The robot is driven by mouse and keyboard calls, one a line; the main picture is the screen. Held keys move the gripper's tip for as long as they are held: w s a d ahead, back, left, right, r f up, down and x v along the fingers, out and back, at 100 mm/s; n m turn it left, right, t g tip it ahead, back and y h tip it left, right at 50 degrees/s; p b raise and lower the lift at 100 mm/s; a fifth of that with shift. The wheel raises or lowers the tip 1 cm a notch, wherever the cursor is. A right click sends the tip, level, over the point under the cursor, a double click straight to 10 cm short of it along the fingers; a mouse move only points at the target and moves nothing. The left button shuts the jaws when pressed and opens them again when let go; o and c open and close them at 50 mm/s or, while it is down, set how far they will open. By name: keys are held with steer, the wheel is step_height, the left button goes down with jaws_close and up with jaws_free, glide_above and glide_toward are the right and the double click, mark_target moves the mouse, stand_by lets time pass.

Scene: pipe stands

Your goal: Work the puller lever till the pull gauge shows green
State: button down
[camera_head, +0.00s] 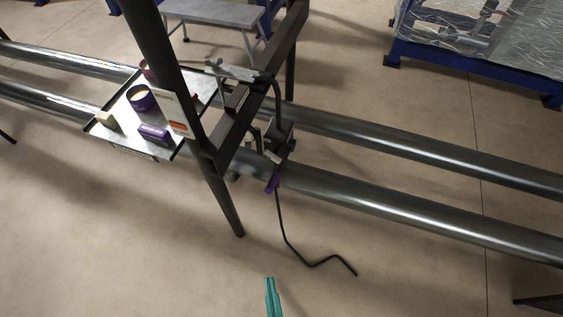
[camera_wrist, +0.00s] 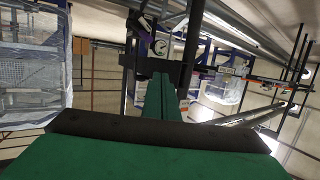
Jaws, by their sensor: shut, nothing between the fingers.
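My gripper (camera_head: 270,296) is green and shut, with nothing between its fingers. It is low in the head view, in front of the pipes and below the dark frame. In the wrist view its fingers (camera_wrist: 162,98) point ahead at dark metal. A purple lever grip (camera_head: 273,180) hangs at a dark clamp-like block by the front pipe; my gripper is apart from it. I take this for the puller lever.
Two long steel pipes (camera_head: 400,208) run across the view. A dark frame (camera_head: 236,125) stands over them. A tray (camera_head: 160,151) holds a tape roll, a purple box and a pale block.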

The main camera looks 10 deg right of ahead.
steer(key=c, duration=1.7)
jaws_free()
steer(key=shift+w+a+f, duration=0.1)
steer(key=shift+w+f, duration=0.1)
steer(key=shift+o, duration=0.8)
steer(key=w+a+f+g, duration=0.2)
steer(key=w+f, duration=0.4)
steer(key=w, duration=0.2)
steer(key=shift+w+f, duration=0.25)
steer(key=shift+f, duration=0.15)
steer(key=m+g+h, duration=0.4)
steer(key=g+h, duration=0.1)
steer(key=g, duration=0.1)
glide_toward(271, 186)
steer(key=f, duration=0.2)
steer(key=x, duration=1)
steer(key=shift+w+d, duration=0.15)
steer(key=shift+w, duration=0.45)
steer(key=shift+h, duration=0.3)
jaws_close()
